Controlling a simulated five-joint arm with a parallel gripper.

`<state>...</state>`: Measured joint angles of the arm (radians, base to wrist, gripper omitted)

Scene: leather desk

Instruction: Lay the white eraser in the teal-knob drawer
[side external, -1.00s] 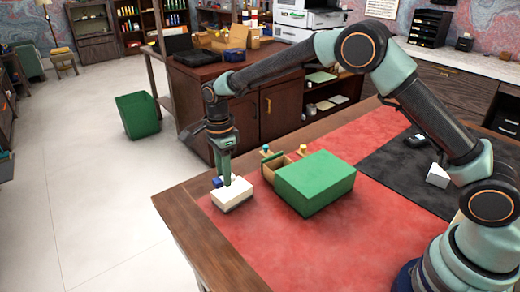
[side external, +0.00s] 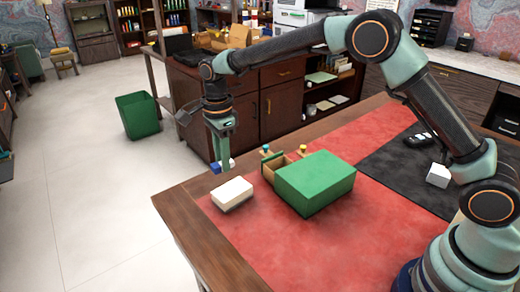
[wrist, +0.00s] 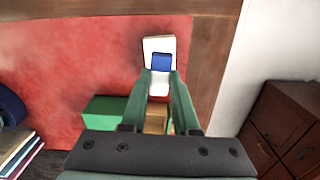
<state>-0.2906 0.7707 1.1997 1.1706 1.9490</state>
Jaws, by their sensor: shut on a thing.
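The white eraser with a blue sleeve is held at the fingertips of my gripper (side external: 225,165). Its blue part (side external: 215,168) shows left of the fingers in the side view, and the eraser (wrist: 161,63) also shows between the fingertips in the wrist view. It hangs above a white block (side external: 232,192), apart from it. The green drawer box (side external: 315,182) stands to the right. Its teal-knob drawer (side external: 270,166) is pulled out, with the teal knob (side external: 266,148) at its front. The drawer's inside is mostly hidden in the side view.
A black mat (side external: 395,172) with a dark object (side external: 418,140) and a white item (side external: 438,175) lies to the right. The red mat in front of the box is clear. The desk's wooden edge is near on the left.

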